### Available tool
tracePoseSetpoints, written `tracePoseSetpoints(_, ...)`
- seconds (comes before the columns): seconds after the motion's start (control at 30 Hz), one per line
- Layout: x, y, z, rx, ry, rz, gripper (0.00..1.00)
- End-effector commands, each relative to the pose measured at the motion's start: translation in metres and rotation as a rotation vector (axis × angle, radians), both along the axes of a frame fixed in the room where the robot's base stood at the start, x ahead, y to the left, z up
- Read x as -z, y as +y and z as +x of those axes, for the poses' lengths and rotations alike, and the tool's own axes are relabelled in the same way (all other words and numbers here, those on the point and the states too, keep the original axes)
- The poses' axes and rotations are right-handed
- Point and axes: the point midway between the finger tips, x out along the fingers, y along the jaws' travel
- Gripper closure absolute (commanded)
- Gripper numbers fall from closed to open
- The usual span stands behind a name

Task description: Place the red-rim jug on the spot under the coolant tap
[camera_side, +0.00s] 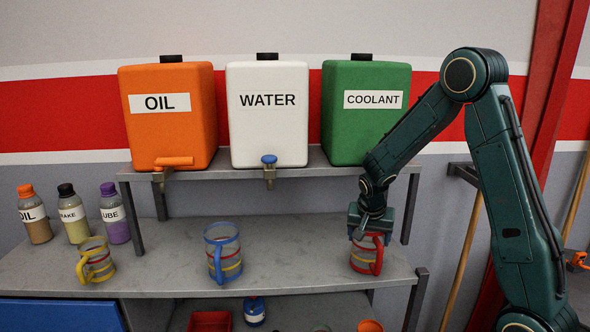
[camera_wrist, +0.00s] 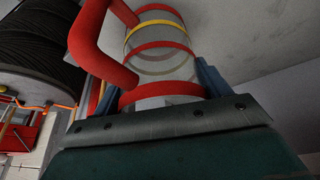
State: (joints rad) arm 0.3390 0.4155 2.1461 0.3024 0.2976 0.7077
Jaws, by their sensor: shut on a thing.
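The red-rim jug (camera_side: 362,258), clear with red and yellow bands and a red handle, is at the right end of the lower shelf in the side view. My gripper (camera_side: 369,230) is above it, shut on its rim from the top. In the wrist view the jug (camera_wrist: 160,64) stands between the two fingers of my gripper (camera_wrist: 157,88). The green coolant tank (camera_side: 365,130) is on the upper shelf, above and behind the jug. Its tap is hidden by my arm. The jug's base appears at shelf level; I cannot tell if it touches.
A yellow-rim jug (camera_side: 95,262) stands further left, near several bottles (camera_side: 75,222). The orange oil tank (camera_side: 168,130) is at left. The upper shelf (camera_side: 262,172) overhangs the lower shelf (camera_side: 170,262).

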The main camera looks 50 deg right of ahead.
Motion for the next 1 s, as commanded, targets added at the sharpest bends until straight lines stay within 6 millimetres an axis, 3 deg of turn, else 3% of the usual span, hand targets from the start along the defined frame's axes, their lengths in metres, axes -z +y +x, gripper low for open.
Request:
tracePoseSetpoints(0.5, 0.0075, -0.0001, 0.0, 0.001, -0.002, 0.0, 0.56)
tracePoseSetpoints(0.53, 0.0076, 0.0002, -0.0002, 0.001, 0.0, 0.0, 0.19)
tracePoseSetpoints(0.6, 0.0075, 0.0002, -0.0002, 0.001, 0.0, 0.0, 0.05)
tracePoseSetpoints(1.0, 0.0055, 0.0001, -0.0001, 0.001, -0.002, 0.0, 0.03)
